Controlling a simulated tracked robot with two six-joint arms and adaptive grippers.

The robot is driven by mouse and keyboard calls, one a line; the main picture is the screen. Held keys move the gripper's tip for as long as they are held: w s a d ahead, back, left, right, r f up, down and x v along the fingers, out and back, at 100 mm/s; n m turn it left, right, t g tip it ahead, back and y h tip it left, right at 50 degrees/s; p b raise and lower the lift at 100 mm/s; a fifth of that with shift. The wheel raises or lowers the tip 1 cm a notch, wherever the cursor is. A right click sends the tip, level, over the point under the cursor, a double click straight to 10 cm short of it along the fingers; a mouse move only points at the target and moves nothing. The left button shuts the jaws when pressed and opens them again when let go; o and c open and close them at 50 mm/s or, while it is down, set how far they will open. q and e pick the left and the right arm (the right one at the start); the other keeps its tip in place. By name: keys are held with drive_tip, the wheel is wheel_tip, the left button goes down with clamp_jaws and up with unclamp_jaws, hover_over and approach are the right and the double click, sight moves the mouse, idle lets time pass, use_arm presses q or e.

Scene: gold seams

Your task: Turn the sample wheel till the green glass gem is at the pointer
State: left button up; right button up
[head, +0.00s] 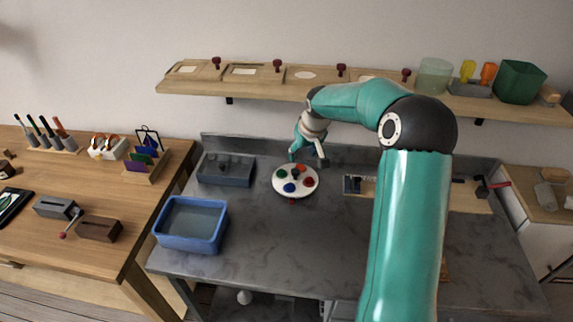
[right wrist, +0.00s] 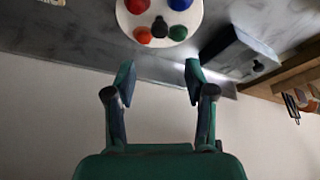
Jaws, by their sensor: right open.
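The sample wheel (head: 296,193) is a white disc on the grey bench, with a green gem (head: 283,174), an orange one (head: 301,168), a blue one (head: 289,187) and a red one (head: 309,181). A dark peg (right wrist: 160,27) stands between the orange and green gems on the far side. A small dark red mark, seemingly the pointer (head: 292,201), is at the wheel's near edge; the blue gem is closest to it, the green gem at the left. My right gripper (head: 308,156) is open and empty beyond the wheel's far edge. My left gripper is out of view.
A grey box (head: 226,170) stands left of the wheel, with a blue bin (head: 190,224) in front of it. A dark-ended tray (head: 358,186) lies to the right. A wooden shelf (head: 330,87) runs behind, above the bench. The bench in front of the wheel is clear.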

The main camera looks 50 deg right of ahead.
sight(295, 171)
drive_tip(key=p+x, duration=0.2)
drive_tip(key=x, duration=0.9)
drive_tip(key=shift+w+f, duration=0.1)
drive_tip(key=shift+f, duration=0.25)
drive_tip(key=shift+c, duration=0.3)
clamp_jaws()
